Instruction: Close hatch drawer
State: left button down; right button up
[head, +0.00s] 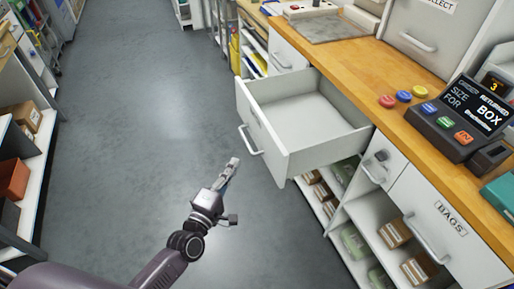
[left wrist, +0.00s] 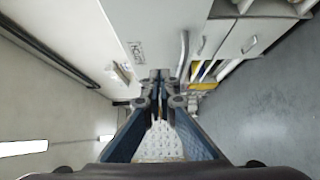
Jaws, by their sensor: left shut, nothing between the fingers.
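The white hatch drawer (head: 262,135) stands pulled out from the wooden counter in the head view. Its inside looks empty, and a metal bar handle (head: 250,140) is on its front. My left gripper (head: 234,163) is shut and empty. It is over the floor in front of the drawer, close to the handle in the picture, with no clear contact. In the left wrist view my left gripper (left wrist: 159,75) points at white cabinet fronts, and a bar handle (left wrist: 184,52) shows just right of the fingers. My right gripper is not in view.
The wooden counter (head: 345,62) holds a terminal (head: 462,118) and coloured buttons (head: 403,96). Below are a BAGS front (head: 450,217) and open shelves with boxes (head: 395,232). A shelf unit (head: 38,150) stands at the left. The grey floor (head: 140,100) between is clear.

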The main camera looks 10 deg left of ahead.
pick_arm(q)
send_near(261, 138)
jog(key=w+a, duration=0.2)
jog(key=w, duration=0.2)
jog(key=shift+w+d+f+p, duration=0.1)
jog(key=shift+w+d+p, duration=0.15)
jog(key=shift+w+d, duration=0.35)
jog(key=shift+w+d+f+p, duration=0.1)
jog(key=shift+w+d+p, duration=0.2)
jog(key=shift+d, duration=0.55)
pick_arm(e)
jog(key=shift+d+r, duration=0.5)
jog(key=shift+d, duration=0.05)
pick_arm(q)
jog(key=shift+w, duration=0.1)
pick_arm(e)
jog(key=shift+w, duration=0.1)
